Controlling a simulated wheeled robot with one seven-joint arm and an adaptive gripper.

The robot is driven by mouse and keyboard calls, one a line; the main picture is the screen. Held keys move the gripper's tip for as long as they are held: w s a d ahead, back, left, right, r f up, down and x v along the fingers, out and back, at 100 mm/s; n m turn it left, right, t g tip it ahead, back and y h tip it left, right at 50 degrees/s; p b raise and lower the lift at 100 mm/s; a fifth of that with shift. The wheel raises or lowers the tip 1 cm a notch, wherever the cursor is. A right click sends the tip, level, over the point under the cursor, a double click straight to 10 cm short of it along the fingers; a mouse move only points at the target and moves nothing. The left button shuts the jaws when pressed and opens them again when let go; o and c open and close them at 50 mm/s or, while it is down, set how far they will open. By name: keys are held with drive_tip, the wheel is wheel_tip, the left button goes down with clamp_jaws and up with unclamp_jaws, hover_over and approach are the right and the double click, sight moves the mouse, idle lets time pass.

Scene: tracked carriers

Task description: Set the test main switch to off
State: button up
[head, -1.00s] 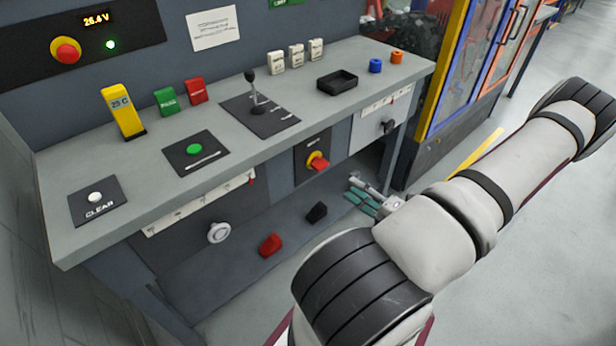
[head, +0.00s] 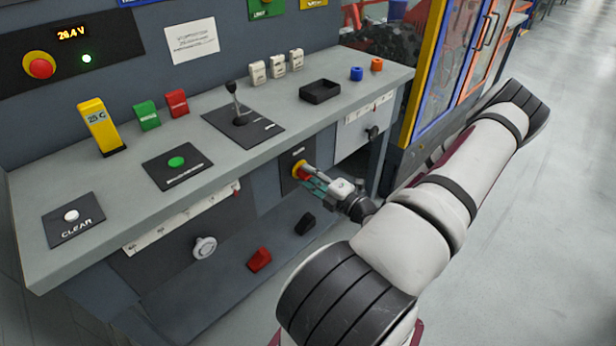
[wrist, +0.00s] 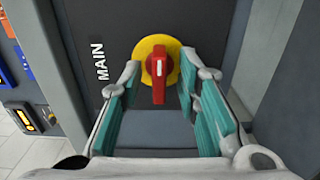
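The main switch (wrist: 158,68) is a red rotary handle on a round yellow plate (wrist: 173,48), on a dark panel (wrist: 105,25) marked MAIN. In the wrist view the handle's long axis runs up and down in the picture. My gripper (wrist: 160,85) is open, with one teal-padded finger on each side of the handle and gaps between. In the head view my gripper (head: 312,180) is at the switch under the bench top and partly covers it. Whether a fingertip touches the yellow plate I cannot tell.
The bench top (head: 215,160) overhangs above the switch. A lower shelf (head: 200,290) holds a red block (head: 260,259) and a black block (head: 305,223). A drawer-like white panel (head: 350,130) is to the right.

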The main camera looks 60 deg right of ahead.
drive_tip(key=shift+w+d, duration=0.1)
drive_tip(key=shift+w, duration=0.2)
clamp_jaws()
